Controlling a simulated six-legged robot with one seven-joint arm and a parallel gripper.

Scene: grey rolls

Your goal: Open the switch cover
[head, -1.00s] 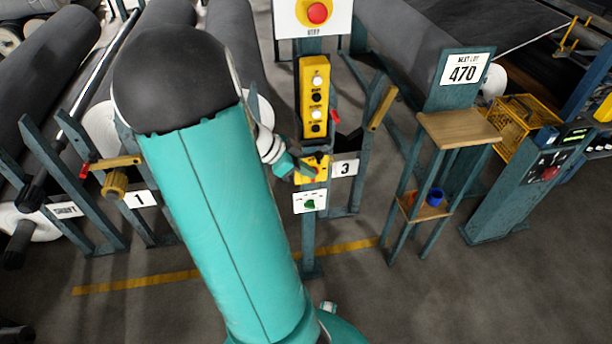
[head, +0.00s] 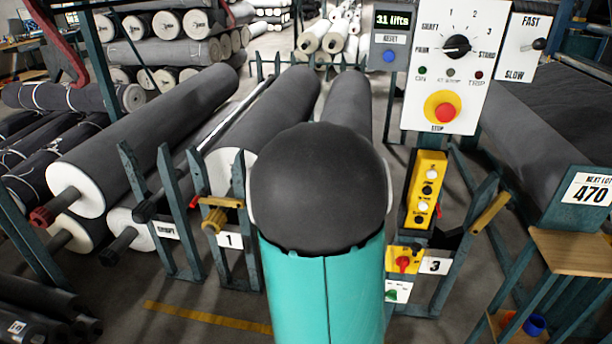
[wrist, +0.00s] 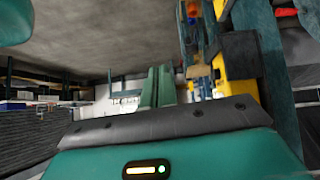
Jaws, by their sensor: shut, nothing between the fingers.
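A yellow switch box (head: 404,260) with a red switch (head: 402,264) is on the post to the right of my arm in the head view. Below it is a white plate (head: 397,292) with a green knob. I cannot make out a separate cover on either one. My gripper (wrist: 158,78) shows in the wrist view with its two green fingers together and nothing between them. In the head view it is hidden behind my arm. In the wrist view a yellow part with a black block (wrist: 238,56) lies to the right of the fingers, apart from them in the picture.
A yellow button box (head: 427,190) hangs above the switch box. A white panel (head: 455,85) with a dial and a red stop button stands higher. A wooden shelf stand (head: 575,250) is at the right. Rolls on racks (head: 150,135) fill the left.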

